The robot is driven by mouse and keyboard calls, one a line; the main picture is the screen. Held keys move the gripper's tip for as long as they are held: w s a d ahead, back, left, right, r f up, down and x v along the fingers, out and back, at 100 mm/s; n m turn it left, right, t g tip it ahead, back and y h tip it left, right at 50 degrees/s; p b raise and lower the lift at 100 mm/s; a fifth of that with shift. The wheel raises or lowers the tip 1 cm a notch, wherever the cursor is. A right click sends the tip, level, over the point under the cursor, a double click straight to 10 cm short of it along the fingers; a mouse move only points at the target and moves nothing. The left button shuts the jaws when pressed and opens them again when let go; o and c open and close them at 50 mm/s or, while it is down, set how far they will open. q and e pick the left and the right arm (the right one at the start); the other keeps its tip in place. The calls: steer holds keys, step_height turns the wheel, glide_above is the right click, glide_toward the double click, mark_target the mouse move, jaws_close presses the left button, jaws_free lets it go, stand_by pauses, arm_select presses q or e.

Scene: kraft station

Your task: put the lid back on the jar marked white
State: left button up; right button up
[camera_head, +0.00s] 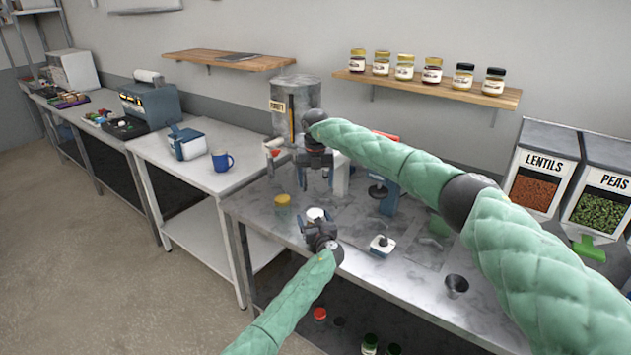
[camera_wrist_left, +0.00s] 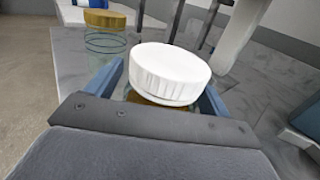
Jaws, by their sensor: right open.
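A jar with a white lid (camera_head: 315,214) stands near the front edge of the metal worktop. In the left wrist view the white lid (camera_wrist_left: 170,72) sits on top of the jar and looks slightly tilted; a brownish band of the jar (camera_wrist_left: 158,99) shows beneath it. No marking on the jar is readable. My left gripper (camera_head: 318,225) has its blue fingers on both sides of the jar, closed around it below the lid. My right gripper (camera_head: 316,180) is open and empty, pointing down above and behind the jar.
A clear jar with a yellow lid (camera_head: 283,201) stands just left; it also shows in the left wrist view (camera_wrist_left: 105,42). A dispenser (camera_head: 296,95) stands behind. A small white-based device (camera_head: 382,244) and a dark cup (camera_head: 456,285) are to the right. My right arm crosses above the worktop.

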arm_select(q)
steer(key=shift+s, duration=0.1)
steer(key=shift+s+d+f, duration=0.1)
steer(key=shift+s, duration=0.15)
steer(key=b+v, duration=0.2)
steer(key=v, duration=0.3)
steer(key=shift+s+d+f, duration=0.1)
steer(key=shift+s, duration=0.2)
steer(key=shift+s+d+b, duration=0.2)
steer(key=shift+s+b, duration=0.1)
steer(key=shift+s, duration=0.35)
